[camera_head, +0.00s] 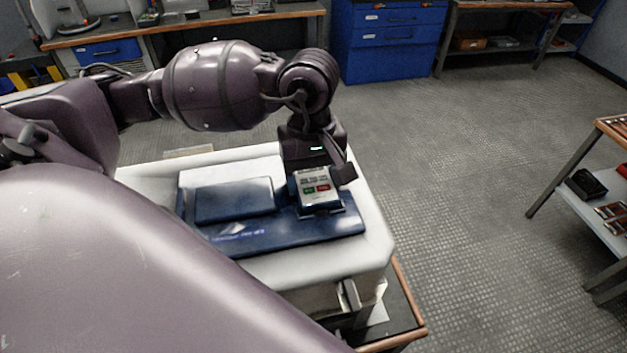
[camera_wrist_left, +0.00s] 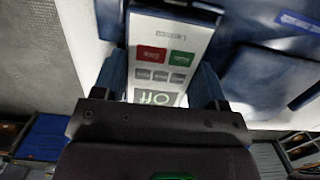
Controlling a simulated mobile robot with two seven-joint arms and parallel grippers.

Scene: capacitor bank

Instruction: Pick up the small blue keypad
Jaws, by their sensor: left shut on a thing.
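The small blue keypad (camera_head: 318,190) has a pale face with a green and a red button. It is at the right end of the blue panel (camera_head: 290,233) on the white machine. My left gripper (camera_head: 322,172) comes down over it from above and is shut on it. In the left wrist view the keypad (camera_wrist_left: 170,50) lies between the fingers of my left gripper (camera_wrist_left: 165,85), its red, green and grey buttons facing the camera. I cannot tell whether it touches the panel. My right gripper is not in view.
The white machine (camera_head: 360,255) stands on a table with a wooden edge (camera_head: 400,335). A raised blue block (camera_head: 235,200) is left of the keypad. A blue drawer cabinet (camera_head: 390,40) stands at the back, and a shelf table (camera_head: 600,215) at the right. Open floor lies between.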

